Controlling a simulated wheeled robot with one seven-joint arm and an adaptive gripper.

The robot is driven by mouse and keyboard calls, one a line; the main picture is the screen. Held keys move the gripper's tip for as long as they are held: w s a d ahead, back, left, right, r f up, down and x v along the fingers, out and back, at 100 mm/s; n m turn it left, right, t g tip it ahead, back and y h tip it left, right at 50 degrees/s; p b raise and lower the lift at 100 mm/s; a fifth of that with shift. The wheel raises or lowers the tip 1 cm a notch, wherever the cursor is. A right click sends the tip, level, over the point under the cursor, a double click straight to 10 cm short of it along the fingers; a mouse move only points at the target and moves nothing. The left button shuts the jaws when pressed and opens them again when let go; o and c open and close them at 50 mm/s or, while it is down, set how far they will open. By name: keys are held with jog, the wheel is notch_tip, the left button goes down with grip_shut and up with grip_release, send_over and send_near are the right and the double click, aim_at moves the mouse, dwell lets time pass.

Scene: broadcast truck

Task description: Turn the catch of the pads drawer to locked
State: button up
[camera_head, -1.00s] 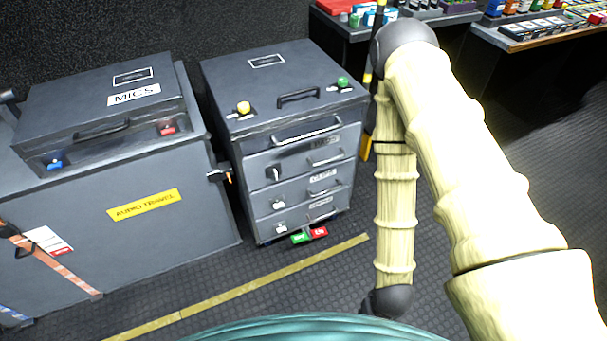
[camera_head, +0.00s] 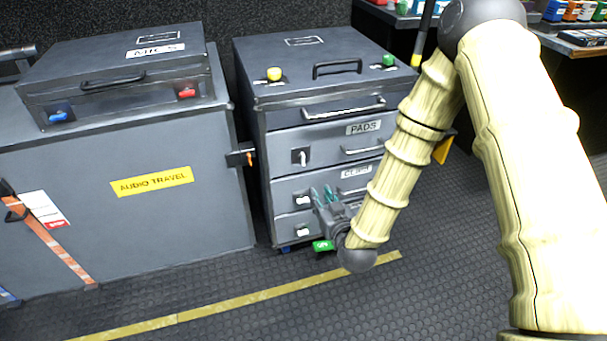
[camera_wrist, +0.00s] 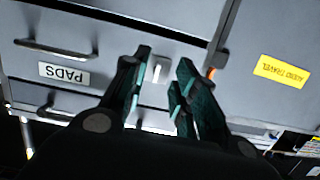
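The pads drawer (camera_head: 335,145) is shut and bears a white PADS label (camera_head: 363,127). Its catch (camera_head: 301,157) is a pale lever on the left of the drawer front, standing upright. In the wrist view, which is upside down, the catch (camera_wrist: 160,68) shows between the tips of my gripper (camera_wrist: 162,80). The green fingers stand apart with nothing between them that they touch. In the head view my gripper (camera_head: 323,194) is lower than the catch and a little right of it, in front of the lower drawers. The gap to the drawer front is hard to judge.
Two lower drawers have white catches (camera_head: 303,200) of their own. A grey case marked AUDIO TRAVEL (camera_head: 90,220) stands to the left, with a dark latch (camera_head: 240,157) jutting toward the drawer unit. A green tag (camera_head: 322,246) is by the unit's foot. Floor in front is clear.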

aim_at(304, 160)
jog(key=w+a+r+b, duration=0.1)
jog(key=w, duration=0.3)
jog(key=w+a+r+t+b, duration=0.1)
jog(key=w+a, duration=0.1)
jog(key=w, duration=0.3)
jog(key=w+a+r+t+b, duration=0.1)
jog(key=w+a+b, duration=0.1)
jog(key=w, duration=0.2)
jog(key=shift+w+a+r+y, duration=0.15)
jog(key=shift+y, duration=0.25)
jog(key=shift+c, duration=0.4)
grip_shut()
